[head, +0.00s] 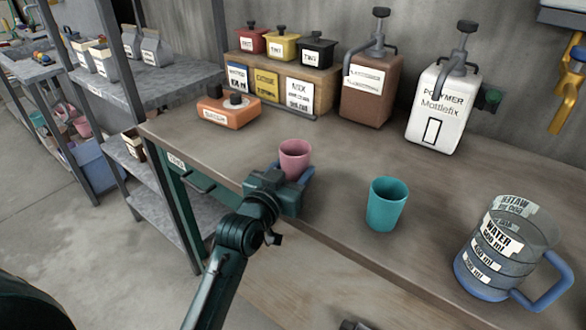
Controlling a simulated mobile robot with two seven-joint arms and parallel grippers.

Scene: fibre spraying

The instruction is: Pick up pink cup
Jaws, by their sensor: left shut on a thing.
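The pink cup (295,156) stands upright near the left front part of the workbench (335,200). My left gripper (293,175) reaches in from the lower left and is shut on the pink cup. The gripper body hides the cup's lower part, so I cannot tell whether its base touches the bench.
A teal cup (386,205) stands to the right, then a water jug (505,250). Behind are an orange container (229,109), a rack of labelled boxes (285,75), a brown dispenser (370,90) and a white polymer dispenser (440,108). Shelves (150,85) stand left.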

